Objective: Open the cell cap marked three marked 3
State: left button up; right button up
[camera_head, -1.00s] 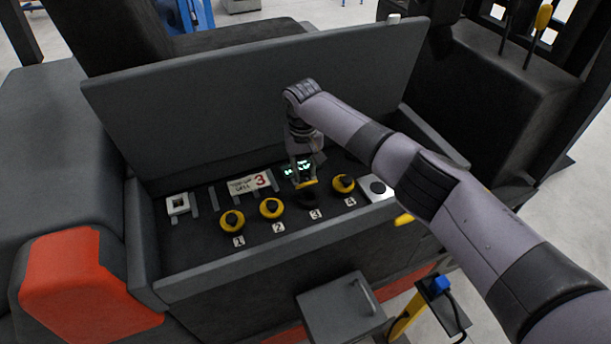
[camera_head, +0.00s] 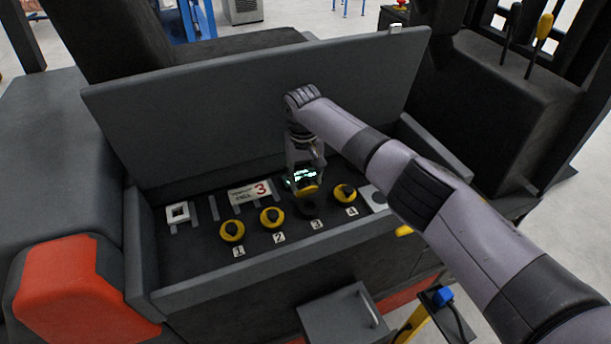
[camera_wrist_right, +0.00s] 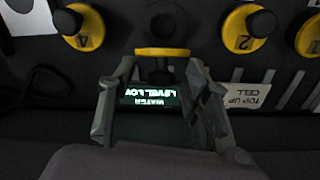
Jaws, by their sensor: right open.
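The cell cap marked 3 is yellow and black (camera_head: 307,189). It stands tilted back behind a dark round opening (camera_head: 309,208) above the label 3 (camera_head: 317,225). In the right wrist view the cap shows as a yellow edge (camera_wrist_right: 162,52) beside the uncovered opening (camera_wrist_right: 162,22). My right gripper (camera_head: 305,172) is just behind and above this cap. In the right wrist view its fingers (camera_wrist_right: 160,68) are spread, with nothing gripped between them. Whether a finger touches the cap, I cannot tell. My left gripper is not in view.
Caps 1 (camera_head: 232,231), 2 (camera_head: 272,217) and 4 (camera_head: 344,193) sit down on their openings. A lit green display (camera_wrist_right: 150,95) lies below my fingers. A "TOP UP CELL 3" card (camera_head: 250,192) stands left. The raised lid (camera_head: 200,115) rises behind.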

aim_at(304, 182)
notch_tip(304, 182, up, 12)
jog(key=shift+s+a, duration=0.2)
dwell(0.4)
jog(key=shift+c, duration=0.5)
